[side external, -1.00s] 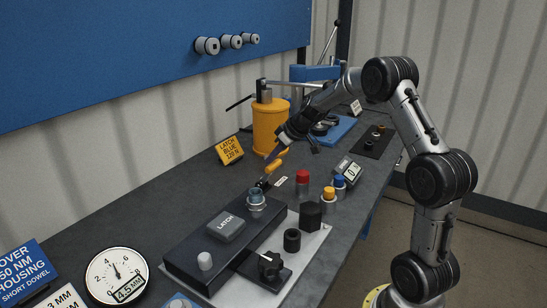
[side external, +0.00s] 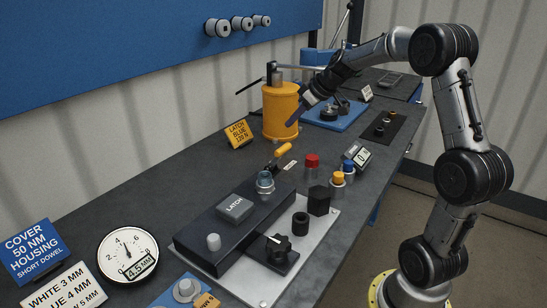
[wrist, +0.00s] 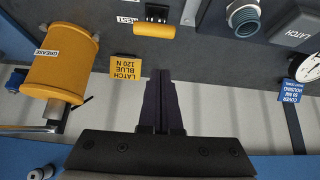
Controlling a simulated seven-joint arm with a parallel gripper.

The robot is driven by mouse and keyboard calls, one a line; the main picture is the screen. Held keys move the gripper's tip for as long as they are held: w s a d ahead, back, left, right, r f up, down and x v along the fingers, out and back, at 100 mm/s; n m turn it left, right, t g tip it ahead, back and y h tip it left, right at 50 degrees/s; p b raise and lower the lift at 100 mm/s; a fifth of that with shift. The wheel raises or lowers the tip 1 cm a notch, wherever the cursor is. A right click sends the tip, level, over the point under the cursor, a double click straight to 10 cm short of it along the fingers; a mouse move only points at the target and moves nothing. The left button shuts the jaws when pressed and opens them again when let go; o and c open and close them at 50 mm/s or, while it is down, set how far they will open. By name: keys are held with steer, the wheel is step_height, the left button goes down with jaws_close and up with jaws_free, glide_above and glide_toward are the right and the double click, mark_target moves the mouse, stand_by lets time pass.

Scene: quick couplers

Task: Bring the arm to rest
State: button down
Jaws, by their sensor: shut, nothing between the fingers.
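My gripper (side external: 297,117) is shut and empty. It is in the air above the bench, in front of the yellow grease can (side external: 281,112) and clear of the orange-handled tool (side external: 284,153). In the wrist view its dark fingers (wrist: 161,78) lie together, with nothing between them. The grey-blue threaded coupler (side external: 265,182) stands upright on the dark latch block (side external: 212,225). It also shows at the top of the wrist view (wrist: 243,17).
The yellow latch sign (side external: 239,133) and grease can stand close to my gripper. Red, yellow and blue capped parts (side external: 312,165) stand right of the block. A dial gauge (side external: 127,257) is at front left. The bench's left middle is clear.

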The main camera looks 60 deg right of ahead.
steer(key=a+r+n+t, duration=0.1)
steer(key=a+r+n, duration=0.1)
steer(key=a+r, duration=0.5)
steer(key=s+a+r+n+y, duration=0.1)
steer(key=s+a+r, duration=0.1)
steer(key=s+a, duration=0.4)
steer(key=s+a+r+n, duration=0.1)
steer(key=s+a, duration=0.2)
steer(key=a, duration=0.5)
steer(key=s+a+f+m+g, duration=0.1)
steer(key=s+f, duration=0.3)
steer(key=s, duration=0.5)
steer(key=s+a+f+m+g+h, duration=0.1)
steer(key=s+f+m, duration=0.2)
steer(key=s, duration=0.6)
step_height(320, 180, down, 3)
steer(key=shift+a+r+g, duration=0.2)
steer(key=shift+a+g, duration=0.1)
steer(key=shift+g, duration=0.1)
